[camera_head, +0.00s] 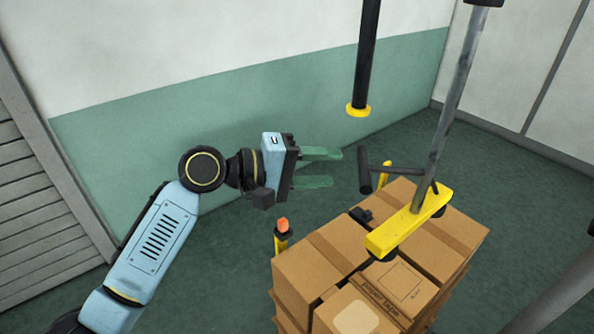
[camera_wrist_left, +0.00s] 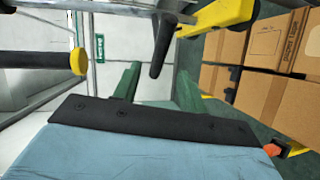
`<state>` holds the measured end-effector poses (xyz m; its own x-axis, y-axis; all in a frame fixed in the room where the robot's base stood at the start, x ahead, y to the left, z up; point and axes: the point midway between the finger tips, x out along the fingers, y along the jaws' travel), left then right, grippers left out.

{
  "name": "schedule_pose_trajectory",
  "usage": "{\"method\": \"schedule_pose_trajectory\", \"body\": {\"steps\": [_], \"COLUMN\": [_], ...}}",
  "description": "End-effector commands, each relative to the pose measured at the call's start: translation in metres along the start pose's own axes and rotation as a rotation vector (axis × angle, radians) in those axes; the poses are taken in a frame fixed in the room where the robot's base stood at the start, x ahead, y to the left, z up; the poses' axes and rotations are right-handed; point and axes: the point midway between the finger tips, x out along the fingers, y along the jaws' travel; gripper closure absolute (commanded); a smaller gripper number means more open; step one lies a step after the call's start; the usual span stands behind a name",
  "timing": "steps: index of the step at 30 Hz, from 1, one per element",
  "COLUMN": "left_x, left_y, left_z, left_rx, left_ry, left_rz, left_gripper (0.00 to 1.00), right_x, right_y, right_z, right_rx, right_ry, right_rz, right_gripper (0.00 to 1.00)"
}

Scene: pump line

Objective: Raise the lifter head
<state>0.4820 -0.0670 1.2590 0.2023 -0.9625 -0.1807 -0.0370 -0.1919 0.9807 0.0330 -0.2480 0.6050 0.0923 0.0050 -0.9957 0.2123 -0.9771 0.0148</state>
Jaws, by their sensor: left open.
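The lifter head is a yellow bar (camera_head: 410,224) with dark suction pads under its ends, on a grey tube (camera_head: 455,95) from above. It sits over the stacked cartons; contact with their tops is unclear. A dark handle (camera_head: 365,170) sticks out from it to the left. In the left wrist view the handle (camera_wrist_left: 162,45) lies ahead, beyond the fingers, with the yellow bar (camera_wrist_left: 222,16) behind. My left gripper (camera_head: 338,167) is open and empty, its green fingers (camera_wrist_left: 155,88) pointing at the handle with a small gap. My right gripper is not in view.
Brown cartons (camera_head: 315,262) are stacked below the head. A black hanging tube with a yellow end (camera_head: 358,110) is above and beyond my left gripper. A post with an orange top (camera_head: 282,226) stands left of the cartons. Floor to the left is clear.

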Motion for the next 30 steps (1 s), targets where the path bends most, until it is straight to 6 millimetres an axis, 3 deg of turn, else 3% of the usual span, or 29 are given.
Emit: {"method": "schedule_pose_trajectory", "body": {"steps": [3,9,22,26,29,30], "left_x": [-0.024,-0.046,-0.05,-0.047,-0.046,-0.047], "left_y": [-0.002,0.0,-0.003,-0.039,-0.099,-0.128], "left_z": [0.0,0.0,-0.002,-0.018,-0.037,-0.045], "left_rx": [0.003,0.001,-0.002,-0.022,-0.043,-0.05], "left_ry": [0.001,-0.001,0.005,0.069,0.164,0.207], "left_rz": [-0.001,0.0,-0.002,-0.03,-0.089,-0.122], "left_gripper": [0.58,0.58,0.58,0.58,0.58,0.58], "right_x": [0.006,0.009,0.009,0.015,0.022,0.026], "right_y": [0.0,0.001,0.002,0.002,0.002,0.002], "right_z": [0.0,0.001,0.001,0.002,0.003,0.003], "right_rx": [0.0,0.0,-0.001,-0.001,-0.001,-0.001], "right_ry": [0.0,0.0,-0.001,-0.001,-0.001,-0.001], "right_rz": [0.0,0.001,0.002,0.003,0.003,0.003], "right_gripper": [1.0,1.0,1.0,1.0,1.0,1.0]}}
